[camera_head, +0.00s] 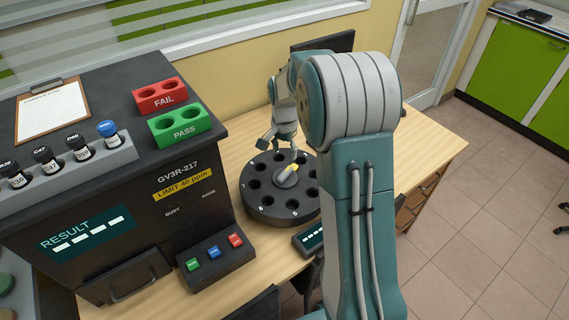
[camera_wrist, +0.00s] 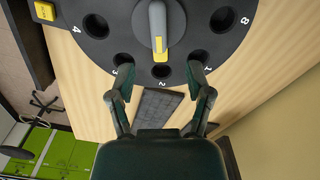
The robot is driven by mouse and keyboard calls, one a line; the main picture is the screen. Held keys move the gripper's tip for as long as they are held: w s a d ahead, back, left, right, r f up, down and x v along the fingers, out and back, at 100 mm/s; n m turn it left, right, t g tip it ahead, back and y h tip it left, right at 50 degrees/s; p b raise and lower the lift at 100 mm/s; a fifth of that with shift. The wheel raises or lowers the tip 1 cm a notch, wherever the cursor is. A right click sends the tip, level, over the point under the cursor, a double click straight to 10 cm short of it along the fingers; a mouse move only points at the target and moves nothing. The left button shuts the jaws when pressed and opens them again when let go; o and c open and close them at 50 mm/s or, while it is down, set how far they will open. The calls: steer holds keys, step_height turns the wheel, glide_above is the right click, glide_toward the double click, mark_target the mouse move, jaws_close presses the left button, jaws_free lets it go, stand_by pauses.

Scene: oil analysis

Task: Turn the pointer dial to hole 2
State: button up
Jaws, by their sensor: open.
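The round black carousel (camera_head: 258,203) stands on the wooden table, with numbered holes around its rim. Its grey pointer dial (camera_wrist: 157,20) has a yellow mark at the tip and points toward hole 2 (camera_wrist: 160,72) in the wrist view. In the head view the pointer (camera_head: 287,177) points to the far side, toward my gripper (camera_head: 281,148). My gripper (camera_wrist: 160,76) is open and empty, with one finger near hole 3 (camera_wrist: 123,60) and the other near hole 1 (camera_wrist: 199,56). The pointer tip lies just beyond the fingertips; I cannot tell whether they touch anything.
The dark analyser (camera_head: 180,235) with red FAIL and green PASS racks stands left of the carousel. A small display box (camera_head: 309,238) sits in front of the carousel. A yellow-marked block (camera_wrist: 44,11) lies beside the carousel. Bare table (camera_head: 430,160) shows at right.

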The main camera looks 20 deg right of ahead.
steer(key=shift+r, duration=1.45)
steer(key=s+a+r+n+t, duration=0.3)
steer(key=s+a+r+n, duration=0.25)
steer(key=s+r, duration=0.6)
steer(key=s+a+r+n+t, duration=0.1)
steer(key=s+a+n, duration=0.1)
steer(key=s, duration=0.6)
steer(key=s+a+r+n+t, duration=0.1)
steer(key=s+a+n, duration=0.2)
steer(key=s, duration=0.5)
steer(key=shift+n+t, duration=0.3)
steer(key=shift+n, duration=0.05)
